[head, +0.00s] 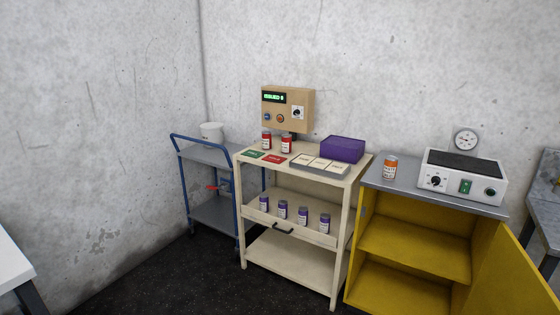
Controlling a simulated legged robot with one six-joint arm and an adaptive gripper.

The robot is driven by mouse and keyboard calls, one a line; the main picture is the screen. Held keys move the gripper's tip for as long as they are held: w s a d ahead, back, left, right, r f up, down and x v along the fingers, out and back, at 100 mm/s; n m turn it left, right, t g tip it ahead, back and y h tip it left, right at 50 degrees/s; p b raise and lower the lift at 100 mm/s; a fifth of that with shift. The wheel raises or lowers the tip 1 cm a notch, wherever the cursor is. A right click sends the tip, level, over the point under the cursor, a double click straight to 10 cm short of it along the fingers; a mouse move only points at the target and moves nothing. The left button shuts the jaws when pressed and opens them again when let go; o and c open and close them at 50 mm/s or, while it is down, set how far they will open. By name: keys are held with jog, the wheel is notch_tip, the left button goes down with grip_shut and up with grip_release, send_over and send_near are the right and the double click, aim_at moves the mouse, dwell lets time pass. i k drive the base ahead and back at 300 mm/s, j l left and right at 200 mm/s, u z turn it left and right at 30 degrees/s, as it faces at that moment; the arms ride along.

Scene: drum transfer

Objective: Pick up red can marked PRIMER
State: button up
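Two red cans with pale labels stand upright, side by side, on the top of a cream shelf cart. One is the left red can (266,141) and the other is the right red can (286,144). Their label words are too small to read, so I cannot tell which is marked PRIMER. The cream cart's top (345,174) also holds a green card (250,154) and a red card (274,159) in front of the cans. My gripper is not in view.
A control box (288,109) is behind the cans. A purple box (343,149) and a tray of pale cards (319,164) are to their right. Several purple-labelled containers (303,215) stand below. An orange jar (390,167) is on the yellow cabinet (413,250). Dark floor (185,285) lies open in front.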

aim_at(267, 135)
jog(key=i+j+z, duration=0.1)
jog(key=i+j, duration=0.3)
jog(key=i+j+z, duration=0.1)
jog(key=i+j, duration=0.35)
jog(key=i+j+z, duration=0.1)
jog(key=i+j, duration=0.35)
jog(key=i+j+z, duration=0.1)
jog(key=i+j, duration=0.45)
jog(key=i+j+z, duration=0.1)
jog(key=i+j, duration=0.3)
jog(key=j, duration=0.15)
jog(key=i+j+z, duration=0.1)
jog(key=i+j, duration=0.3)
jog(key=j, duration=0.15)
jog(key=i+j, duration=0.2)
jog(key=i, duration=0.15)
jog(key=i+j, duration=0.2)
jog(key=i, duration=0.15)
